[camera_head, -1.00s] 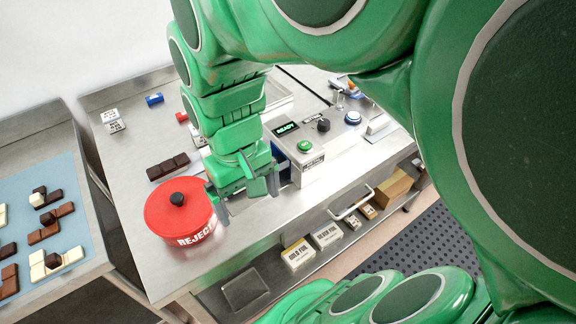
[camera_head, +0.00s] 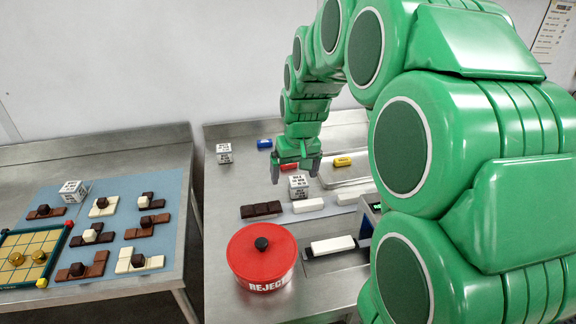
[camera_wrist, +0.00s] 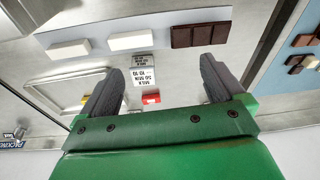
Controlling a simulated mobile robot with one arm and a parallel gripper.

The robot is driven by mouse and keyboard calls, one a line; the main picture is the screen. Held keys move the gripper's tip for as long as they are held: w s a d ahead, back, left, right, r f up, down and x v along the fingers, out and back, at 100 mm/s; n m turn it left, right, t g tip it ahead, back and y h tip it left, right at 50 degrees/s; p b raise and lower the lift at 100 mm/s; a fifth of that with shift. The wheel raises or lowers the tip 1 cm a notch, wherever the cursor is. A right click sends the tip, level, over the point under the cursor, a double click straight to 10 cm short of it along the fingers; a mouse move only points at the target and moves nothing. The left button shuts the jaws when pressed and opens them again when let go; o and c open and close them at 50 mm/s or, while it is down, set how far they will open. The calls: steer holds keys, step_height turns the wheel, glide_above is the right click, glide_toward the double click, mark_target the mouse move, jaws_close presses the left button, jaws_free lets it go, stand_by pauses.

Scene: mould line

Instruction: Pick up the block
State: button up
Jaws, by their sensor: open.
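The task does not say which block. A white printed block (camera_head: 299,187) stands on the steel table below my gripper (camera_head: 296,170). In the wrist view this block (camera_wrist: 141,70) shows between and beyond the fingers of my open gripper (camera_wrist: 160,80), with nothing held. A small red block (camera_head: 290,166) lies just behind it, partly hidden by my gripper; it also shows in the wrist view (camera_wrist: 151,98). Another white printed block (camera_head: 224,153), a blue block (camera_head: 264,144) and a yellow block (camera_head: 342,161) are farther off.
A dark chocolate bar (camera_head: 261,210) and a white bar (camera_head: 308,205) lie in front of the printed block. A red REJECT pot (camera_head: 261,258) stands nearer. A tray (camera_wrist: 58,104) is to one side. Chocolate pieces and another printed cube (camera_head: 73,191) are on the left table.

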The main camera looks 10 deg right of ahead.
steer(key=w+d+f+t, duration=0.15)
steer(key=w+f, duration=0.25)
steer(key=w, duration=0.7)
steer(key=w+d+f+t, duration=0.1)
steer(key=w+d+f, duration=0.25)
steer(key=w, duration=0.75)
steer(key=shift+x, duration=4.1)
steer(key=shift+s+a, duration=0.1)
steer(key=shift+a, duration=0.05)
steer(key=shift+c, duration=0.2)
steer(key=c, duration=1.1)
